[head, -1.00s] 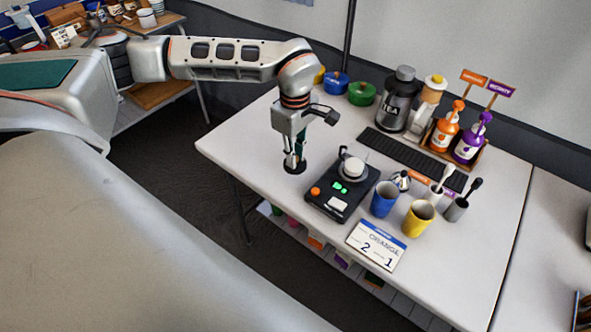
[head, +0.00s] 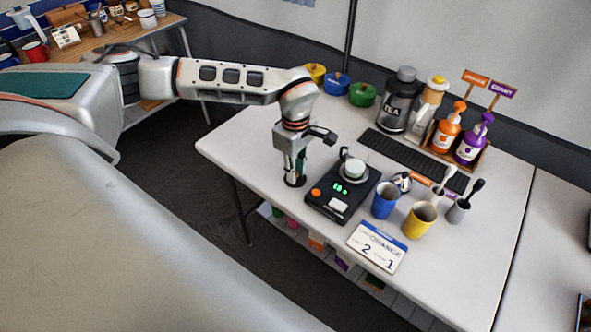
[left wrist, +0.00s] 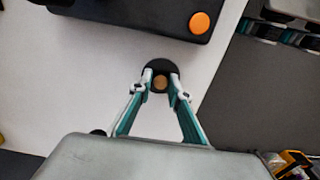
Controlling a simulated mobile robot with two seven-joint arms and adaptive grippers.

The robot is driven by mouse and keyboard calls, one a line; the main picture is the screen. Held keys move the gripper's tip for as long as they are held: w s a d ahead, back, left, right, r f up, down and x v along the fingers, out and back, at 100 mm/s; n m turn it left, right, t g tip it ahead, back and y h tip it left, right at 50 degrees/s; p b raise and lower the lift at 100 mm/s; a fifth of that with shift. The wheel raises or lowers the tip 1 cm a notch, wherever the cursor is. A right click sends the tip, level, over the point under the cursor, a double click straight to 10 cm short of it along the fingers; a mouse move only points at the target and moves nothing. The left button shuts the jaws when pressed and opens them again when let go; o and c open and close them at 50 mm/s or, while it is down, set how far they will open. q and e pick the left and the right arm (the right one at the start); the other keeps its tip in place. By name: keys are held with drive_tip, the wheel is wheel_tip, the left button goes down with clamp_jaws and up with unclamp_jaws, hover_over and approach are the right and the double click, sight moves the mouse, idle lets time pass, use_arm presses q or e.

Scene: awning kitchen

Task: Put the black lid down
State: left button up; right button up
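The black lid (head: 295,181) is a small dark disc at the left part of the white table, left of the black scale. In the left wrist view the lid (left wrist: 160,66) shows a round brown knob. My left gripper (head: 296,170) points down over it. In the left wrist view the fingertips (left wrist: 160,80) are drawn close on both sides of the knob, so the gripper looks shut on the lid. The lid is at or just above the tabletop; I cannot tell if it touches. My right gripper is not in view.
The black scale (head: 325,206) carries a small pot (head: 354,168) beside the lid. The table's (head: 240,150) left corner is bare.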

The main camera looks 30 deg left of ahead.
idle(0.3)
use_arm(q)
wheel_tip(320, 180, up, 12)
drive_tip(key=shift+r+p, duration=0.15)
drive_tip(key=shift+p, duration=0.4)
idle(0.4)
